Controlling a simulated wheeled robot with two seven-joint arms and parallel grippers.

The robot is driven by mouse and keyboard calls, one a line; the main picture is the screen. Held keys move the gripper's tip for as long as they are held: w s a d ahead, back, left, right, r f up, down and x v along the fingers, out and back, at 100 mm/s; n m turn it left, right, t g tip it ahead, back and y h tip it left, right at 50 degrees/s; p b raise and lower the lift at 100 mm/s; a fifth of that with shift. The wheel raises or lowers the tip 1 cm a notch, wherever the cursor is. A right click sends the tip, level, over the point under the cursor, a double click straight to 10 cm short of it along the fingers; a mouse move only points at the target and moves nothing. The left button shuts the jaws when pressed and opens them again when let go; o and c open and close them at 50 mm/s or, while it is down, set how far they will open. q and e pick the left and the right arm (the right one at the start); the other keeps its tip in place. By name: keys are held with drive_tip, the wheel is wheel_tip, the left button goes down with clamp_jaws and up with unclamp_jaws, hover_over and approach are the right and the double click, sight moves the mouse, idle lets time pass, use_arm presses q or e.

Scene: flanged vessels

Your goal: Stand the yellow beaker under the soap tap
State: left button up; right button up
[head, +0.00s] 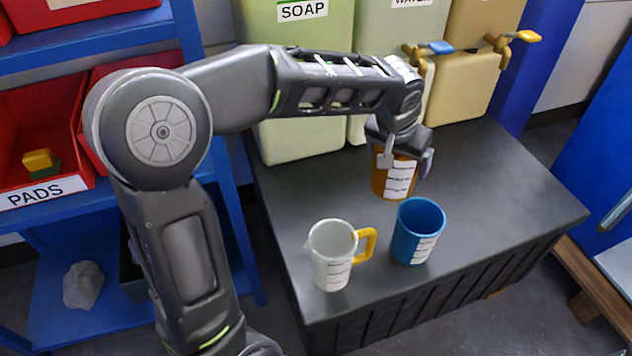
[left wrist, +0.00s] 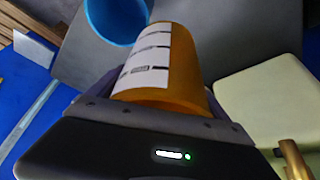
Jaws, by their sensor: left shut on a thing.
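The yellow beaker (head: 379,184), amber with a white graduated label, is held in my left gripper (head: 405,158), over the dark bench top behind the blue beaker. In the left wrist view the yellow beaker (left wrist: 185,75) fills the space between the fingers. I cannot tell whether its base touches the bench. The soap container (head: 300,40), pale green and labelled SOAP, stands at the back left of the bench. Its tap is hidden behind my left arm. My right gripper is not in view.
A white jug (head: 331,255) with a yellow handle and a blue beaker (head: 417,230) stand at the bench front. A water container (head: 400,30) and a tan container (head: 465,85) stand right of the soap. A blue-handled tap (head: 435,47) and yellow-handled tap (head: 522,37) show. Bench (head: 510,190) is clear at right.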

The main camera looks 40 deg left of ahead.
use_arm(q)
drive_tip(key=s+a+f+n+y, duration=0.1)
drive_tip(key=s+a+f+n, duration=0.3)
drive_tip(key=s+a+f, duration=0.7)
drive_tip(key=s+a, duration=0.3)
drive_tip(key=a, duration=0.1)
drive_tip(key=shift+a+f+y, duration=0.25)
drive_tip(key=shift+y, duration=0.15)
drive_tip(key=shift+w+p, duration=0.1)
drive_tip(key=shift+p, duration=0.2)
drive_tip(key=w+a, duration=0.3)
drive_tip(key=w, duration=0.5)
drive_tip(key=w+a+p, duration=0.1)
drive_tip(key=w+a, duration=0.2)
drive_tip(key=w, duration=0.5)
drive_tip(key=shift+w+a, duration=0.3)
drive_tip(key=shift+f+b, duration=0.4)
drive_tip(key=shift+f, duration=1.3)
